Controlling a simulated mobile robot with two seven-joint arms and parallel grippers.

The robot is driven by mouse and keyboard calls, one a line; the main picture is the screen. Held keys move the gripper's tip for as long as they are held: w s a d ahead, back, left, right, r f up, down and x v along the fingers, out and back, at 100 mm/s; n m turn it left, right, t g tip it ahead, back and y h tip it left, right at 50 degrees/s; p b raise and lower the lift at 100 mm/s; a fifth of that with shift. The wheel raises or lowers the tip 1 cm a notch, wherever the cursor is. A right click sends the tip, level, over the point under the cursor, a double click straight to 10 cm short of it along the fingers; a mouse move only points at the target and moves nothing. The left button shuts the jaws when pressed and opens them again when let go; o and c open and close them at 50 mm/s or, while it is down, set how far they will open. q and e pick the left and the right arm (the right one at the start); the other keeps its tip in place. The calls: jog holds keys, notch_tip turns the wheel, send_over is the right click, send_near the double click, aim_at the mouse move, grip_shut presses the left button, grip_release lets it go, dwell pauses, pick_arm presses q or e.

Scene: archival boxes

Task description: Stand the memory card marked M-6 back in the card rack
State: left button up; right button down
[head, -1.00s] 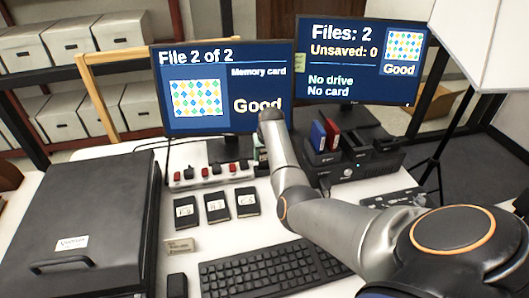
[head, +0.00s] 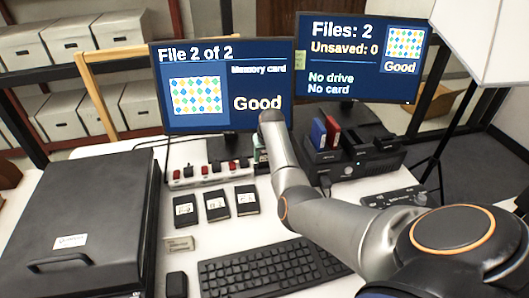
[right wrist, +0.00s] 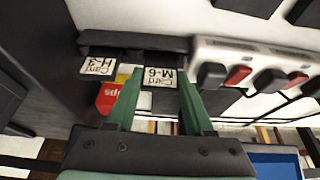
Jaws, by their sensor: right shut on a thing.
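The memory card marked M-6 (right wrist: 160,77) is between the green fingers of my right gripper (right wrist: 159,88) in the right wrist view, and the gripper is shut on it. The card is at the dark card rack (right wrist: 135,41), side by side with the card marked H-3 (right wrist: 98,66). How deep M-6 sits in the rack cannot be told. In the head view my right arm mostly hides the gripper and rack; only a little green shows beside the forearm. My left gripper is not in view.
A power strip with red and black switches (head: 205,173) lies beside the rack. Three dark cartridges (head: 217,204) lie before it. A keyboard (head: 270,268), a closed black case (head: 80,220), two monitors (head: 222,85) and a dark drive unit (head: 365,163) take up much of the white table.

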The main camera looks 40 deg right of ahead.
jog(key=shift+f, duration=0.4)
jog(key=shift+c, duration=1)
grip_release()
jog(key=shift+s+a+r, duration=0.1)
jog(key=shift+s+r, duration=0.05)
jog(key=shift+r, duration=0.4)
jog(key=p+v, duration=0.2)
jog(key=v, duration=0.9)
jog(key=shift+s, duration=0.15)
jog(key=shift+r, duration=0.15)
